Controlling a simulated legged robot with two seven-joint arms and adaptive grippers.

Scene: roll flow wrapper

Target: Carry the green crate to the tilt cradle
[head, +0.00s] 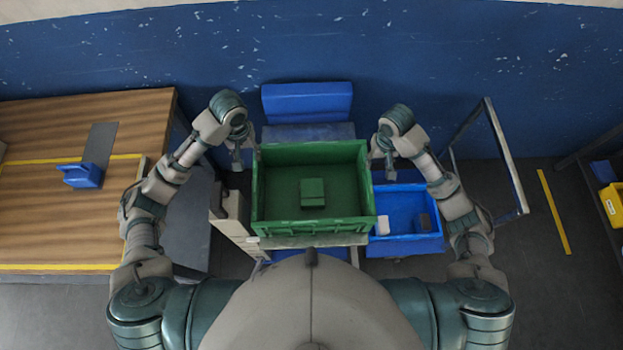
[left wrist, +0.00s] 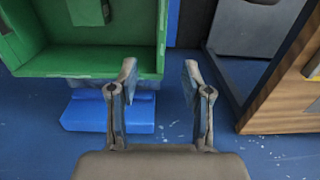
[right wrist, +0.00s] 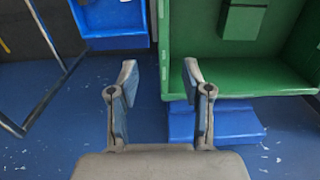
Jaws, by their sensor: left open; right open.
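The green crate (head: 270,205) sits in front of me on a stand, with a small green block (head: 312,192) inside it. My left gripper (head: 243,158) is open beside the crate's far left corner. In the left wrist view my left gripper (left wrist: 158,75) shows an empty gap, with the crate (left wrist: 130,65) to its left. My right gripper (head: 382,165) is open beside the crate's far right corner. In the right wrist view my right gripper (right wrist: 160,75) is empty, with the crate (right wrist: 215,75) to its right. I cannot tell which thing is the tilt cradle.
A blue bin (head: 405,243) with a white and a dark item stands right of the crate. A blue raised part (head: 306,100) stands behind it. A wooden table (head: 60,220) with a blue holder (head: 83,176) is at left. A metal frame (head: 507,160) stands at right.

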